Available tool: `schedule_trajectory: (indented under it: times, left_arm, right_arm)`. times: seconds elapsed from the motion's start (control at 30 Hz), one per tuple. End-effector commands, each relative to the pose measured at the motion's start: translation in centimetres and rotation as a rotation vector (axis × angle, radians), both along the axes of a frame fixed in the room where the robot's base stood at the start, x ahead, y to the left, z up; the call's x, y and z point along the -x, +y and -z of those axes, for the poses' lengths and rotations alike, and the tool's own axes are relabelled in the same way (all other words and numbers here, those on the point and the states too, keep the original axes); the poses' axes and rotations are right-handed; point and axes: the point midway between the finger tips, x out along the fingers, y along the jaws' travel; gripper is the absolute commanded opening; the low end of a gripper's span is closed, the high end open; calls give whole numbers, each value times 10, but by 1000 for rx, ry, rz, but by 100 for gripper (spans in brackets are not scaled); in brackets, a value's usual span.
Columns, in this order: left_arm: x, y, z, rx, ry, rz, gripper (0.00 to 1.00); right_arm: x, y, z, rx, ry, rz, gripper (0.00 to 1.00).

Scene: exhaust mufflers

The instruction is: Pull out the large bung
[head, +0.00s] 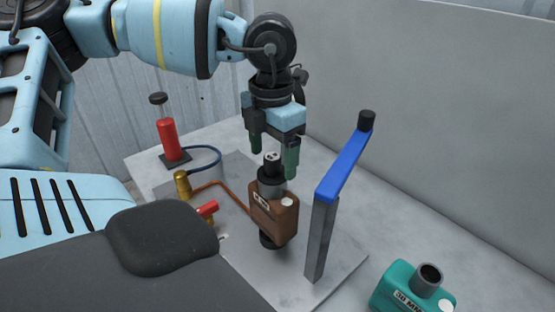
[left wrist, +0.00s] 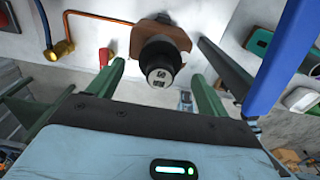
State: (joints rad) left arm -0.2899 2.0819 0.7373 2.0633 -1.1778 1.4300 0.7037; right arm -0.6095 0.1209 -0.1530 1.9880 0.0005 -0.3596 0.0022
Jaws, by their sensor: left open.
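A brown muffler (head: 274,212) with a white label stands upright on the grey plate. A dark bung (head: 272,163) with a pale marked end stands up from the muffler's neck; another dark part shows at the muffler's bottom. I cannot read the marking in the head view. My left gripper (head: 273,158) points down over the bung, its green-tipped fingers open, one on either side. In the left wrist view, the bung's end (left wrist: 160,76) lies between the two spread fingers, with a gap on both sides. My right gripper is not in view.
A grey post with a blue arm (head: 345,165) and black end stands close right of the muffler. A red hand pump (head: 168,138), blue hose, brass fitting (head: 182,184) and red-handled valve (head: 207,209) are at left. A teal muffler (head: 400,287) lies at front right.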

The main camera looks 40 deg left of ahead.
Motion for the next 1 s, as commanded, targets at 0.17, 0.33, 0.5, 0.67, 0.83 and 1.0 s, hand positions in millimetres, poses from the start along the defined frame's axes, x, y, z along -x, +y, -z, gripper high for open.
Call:
schedule_trajectory:
  times: [0.17, 0.33, 0.5, 0.67, 0.83, 1.0]
  left_arm:
    - [-1, 0, 18, 0, 3, 1, 78]
    - [0, 0, 21, 0, 0, 1, 78]
    - [0, 0, 20, 0, -1, 1, 78]
    - [0, 0, 20, 0, -1, 1, 78]
    - [0, 0, 20, 0, -1, 1, 78]
    - [0, 0, 21, 0, 0, 1, 78]
  right_arm:
    - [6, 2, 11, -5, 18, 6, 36]
    - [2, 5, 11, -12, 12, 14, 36]
    - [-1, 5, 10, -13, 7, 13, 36]
    - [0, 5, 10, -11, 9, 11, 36]
    - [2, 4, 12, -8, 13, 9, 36]
    - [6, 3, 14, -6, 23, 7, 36]
